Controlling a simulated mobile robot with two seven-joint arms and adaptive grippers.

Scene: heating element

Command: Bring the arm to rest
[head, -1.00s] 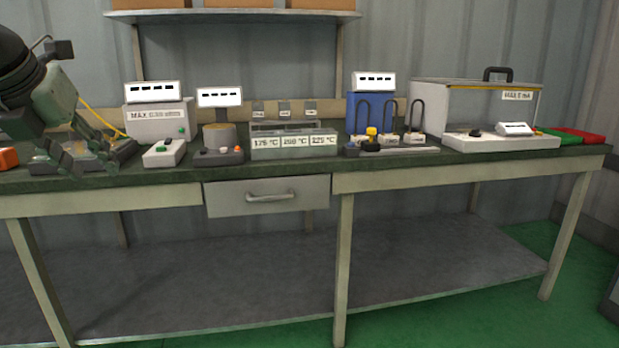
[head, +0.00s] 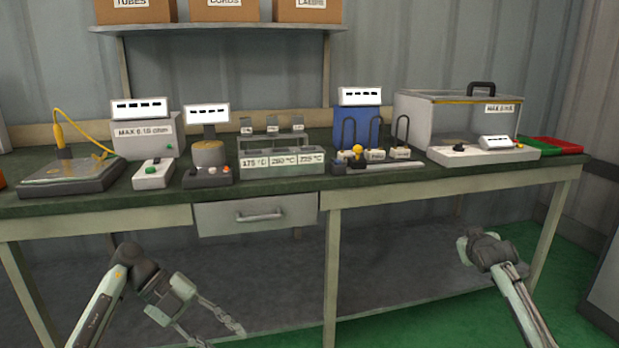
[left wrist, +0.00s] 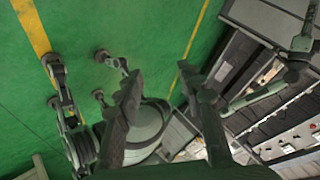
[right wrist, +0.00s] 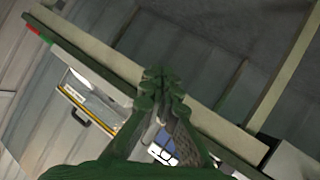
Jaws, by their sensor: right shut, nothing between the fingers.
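My left gripper (head: 218,328) is low in front of the bench in the head view, below tabletop height. Its fingers are spread and empty, and they also show apart in the left wrist view (left wrist: 160,82). My right arm (head: 490,250) is low at the right of the head view, in front of the bench, with its fingers hidden there. In the right wrist view my right gripper (right wrist: 161,80) has its fingertips together with nothing between them.
The bench (head: 440,175) holds a flat plate with a yellow cable (head: 70,176), a resistance meter (head: 150,138), a labelled temperature rack (head: 280,160), hooked heating elements (head: 375,150) and a clear case (head: 460,115). Green floor lies right of the lower shelf.

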